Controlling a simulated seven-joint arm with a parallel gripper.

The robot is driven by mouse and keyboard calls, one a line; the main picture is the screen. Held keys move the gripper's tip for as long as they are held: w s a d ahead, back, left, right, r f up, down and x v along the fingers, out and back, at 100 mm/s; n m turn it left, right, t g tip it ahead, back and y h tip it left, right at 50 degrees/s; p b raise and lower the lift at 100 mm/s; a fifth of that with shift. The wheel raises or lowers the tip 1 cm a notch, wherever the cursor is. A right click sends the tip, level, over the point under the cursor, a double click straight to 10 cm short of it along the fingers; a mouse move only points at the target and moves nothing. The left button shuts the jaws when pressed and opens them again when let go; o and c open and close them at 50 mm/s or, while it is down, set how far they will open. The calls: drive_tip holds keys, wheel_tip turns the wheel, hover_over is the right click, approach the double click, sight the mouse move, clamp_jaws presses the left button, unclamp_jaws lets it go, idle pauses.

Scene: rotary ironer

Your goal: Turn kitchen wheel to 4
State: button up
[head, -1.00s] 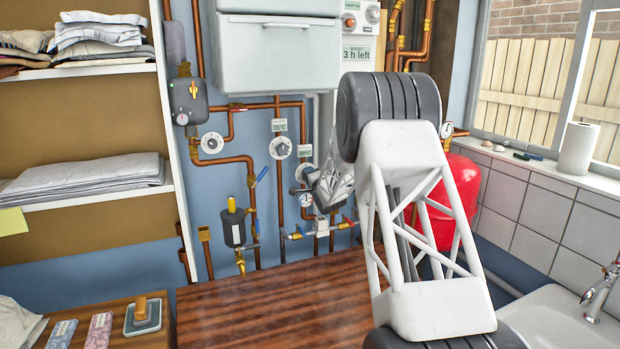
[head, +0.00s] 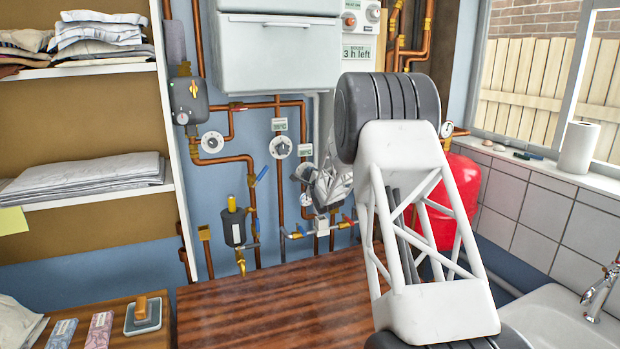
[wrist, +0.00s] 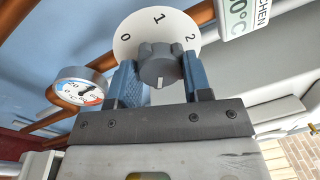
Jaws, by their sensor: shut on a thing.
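The kitchen wheel is a white dial (wrist: 140,35) with a dark grey knob (wrist: 157,68) in the wrist view. The numbers 0, 1 and 2 show along its visible edge; its lower part is hidden behind my gripper. A label reading "KITCHEN" (wrist: 238,18) is beside it. My gripper (wrist: 162,72) is shut on the knob, one blue-grey finger on each side. In the head view my gripper (head: 304,174) is at the pipe wall, and it hides most of this dial.
Two similar dials (head: 211,142) (head: 280,147) are left of my gripper on copper pipes. A round gauge (wrist: 82,88) sits close by my left finger. Valves with coloured levers (head: 320,226) are below. A red tank (head: 455,190) stands right. The wooden worktop (head: 280,300) is clear.

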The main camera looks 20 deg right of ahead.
drive_tip(key=o, duration=0.9)
drive_tip(key=shift+o, duration=0.2)
drive_tip(key=shift+s, duration=0.15)
drive_tip(key=s, duration=0.7)
drive_tip(key=shift+s+a+f, duration=0.2)
drive_tip(key=shift+s+f, duration=0.05)
